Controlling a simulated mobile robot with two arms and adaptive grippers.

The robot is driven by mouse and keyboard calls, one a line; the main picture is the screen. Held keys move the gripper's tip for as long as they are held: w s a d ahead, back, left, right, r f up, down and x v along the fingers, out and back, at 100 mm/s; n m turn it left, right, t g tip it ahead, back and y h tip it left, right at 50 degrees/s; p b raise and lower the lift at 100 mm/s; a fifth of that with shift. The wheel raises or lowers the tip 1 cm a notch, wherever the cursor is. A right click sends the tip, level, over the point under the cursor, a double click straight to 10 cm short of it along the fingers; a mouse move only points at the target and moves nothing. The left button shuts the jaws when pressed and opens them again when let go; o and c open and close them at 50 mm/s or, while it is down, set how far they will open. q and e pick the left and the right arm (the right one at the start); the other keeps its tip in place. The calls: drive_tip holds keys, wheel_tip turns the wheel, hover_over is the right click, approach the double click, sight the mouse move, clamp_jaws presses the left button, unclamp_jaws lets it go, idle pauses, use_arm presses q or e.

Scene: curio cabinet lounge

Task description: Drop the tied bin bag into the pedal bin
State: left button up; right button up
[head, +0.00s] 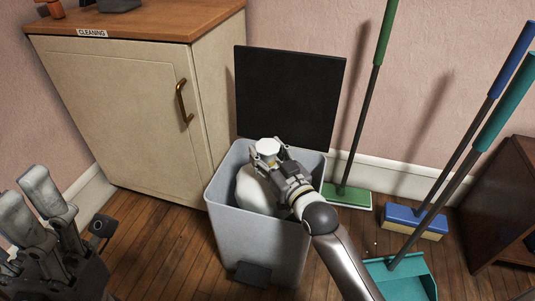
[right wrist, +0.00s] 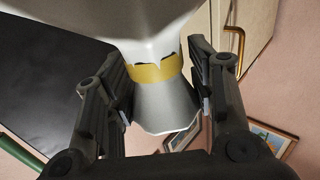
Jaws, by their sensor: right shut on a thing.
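The pedal bin (head: 262,240) is a light grey tub with its black lid (head: 290,95) standing open at the back and a dark pedal (head: 252,274) at its front foot. The white bin bag (head: 254,192) hangs in the bin's mouth, its lower part hidden by the front wall. My right gripper (head: 268,152) is over the opening. In the right wrist view its fingers are shut on the bag's gathered neck (right wrist: 165,106), beside a yellow tie (right wrist: 155,71). My left gripper (head: 30,200) is at the lower left, away from the bin; its finger gap is unclear.
A cream cabinet (head: 120,100) labelled "CLEANING" stands left of the bin. A green broom (head: 348,194), a blue brush (head: 415,220) and a teal dustpan (head: 402,280) are at the right, near a dark wooden cabinet (head: 505,210).

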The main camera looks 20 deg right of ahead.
drive_tip(key=shift+r, duration=0.1)
drive_tip(key=o, duration=1.1)
drive_tip(key=shift+s+d+f, duration=0.15)
drive_tip(key=shift+s+f, duration=0.05)
drive_tip(key=shift+s, duration=0.4)
drive_tip(key=s+d, duration=0.2)
drive_tip(key=s, duration=0.8)
drive_tip(key=shift+s+r, duration=0.15)
drive_tip(key=shift+s, duration=0.15)
drive_tip(key=shift+s, duration=0.1)
